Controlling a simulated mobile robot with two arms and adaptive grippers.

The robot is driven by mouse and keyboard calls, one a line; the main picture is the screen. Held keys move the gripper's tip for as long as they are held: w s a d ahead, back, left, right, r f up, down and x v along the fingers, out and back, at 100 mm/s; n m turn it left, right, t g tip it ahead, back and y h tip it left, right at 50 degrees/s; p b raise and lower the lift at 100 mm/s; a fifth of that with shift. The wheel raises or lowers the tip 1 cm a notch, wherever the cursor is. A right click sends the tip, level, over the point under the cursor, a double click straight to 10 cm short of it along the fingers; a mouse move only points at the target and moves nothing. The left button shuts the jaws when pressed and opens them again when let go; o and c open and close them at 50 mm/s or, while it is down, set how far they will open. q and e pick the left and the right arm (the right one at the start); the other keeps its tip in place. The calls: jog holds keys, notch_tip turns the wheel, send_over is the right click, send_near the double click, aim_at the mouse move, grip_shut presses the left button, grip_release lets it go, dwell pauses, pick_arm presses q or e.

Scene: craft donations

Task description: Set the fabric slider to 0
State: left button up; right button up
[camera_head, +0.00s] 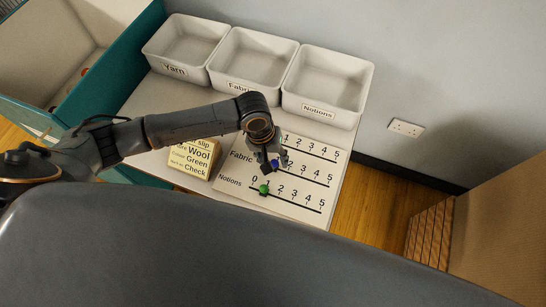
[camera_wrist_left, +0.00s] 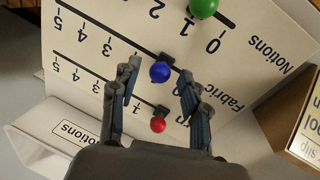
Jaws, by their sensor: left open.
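The white slider board (camera_head: 292,202) lies on the table with rows for yarn, fabric and notions, each marked with numbers up to 5. The fabric slider's blue knob (camera_head: 275,163) sits near the low end of its row. It also shows in the left wrist view (camera_wrist_left: 160,73), where it covers a number, so its exact mark is unclear. My left gripper (camera_head: 268,160) is open over the board. In the left wrist view its fingers (camera_wrist_left: 158,84) stand on either side of the blue knob, with gaps. My right gripper is not in view.
The green notions knob (camera_head: 264,189) is near 1. The red knob (camera_wrist_left: 158,125) sits close to the gripper. A yellow word block (camera_head: 194,158) lies left of the board. White bins for yarn (camera_head: 170,70), fabric (camera_head: 239,87) and notions (camera_head: 318,110) line the back.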

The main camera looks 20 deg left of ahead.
pick_arm(q)
grip_shut()
jog(key=shift+a, duration=0.3)
jog(key=a+p, duration=0.2)
jog(key=a, duration=0.1)
jog(key=shift+a, duration=0.35)
jog(key=shift+w+a, duration=0.1)
jog(key=shift+a, duration=0.05)
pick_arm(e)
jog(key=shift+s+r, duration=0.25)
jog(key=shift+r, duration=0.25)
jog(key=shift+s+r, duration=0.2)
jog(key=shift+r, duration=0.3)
pick_arm(q)
jog(key=shift+c, duration=2)
grip_release()
jog(key=o, duration=0.4)
jog(key=shift+c, duration=0.2)
jog(key=shift+o, duration=0.2)
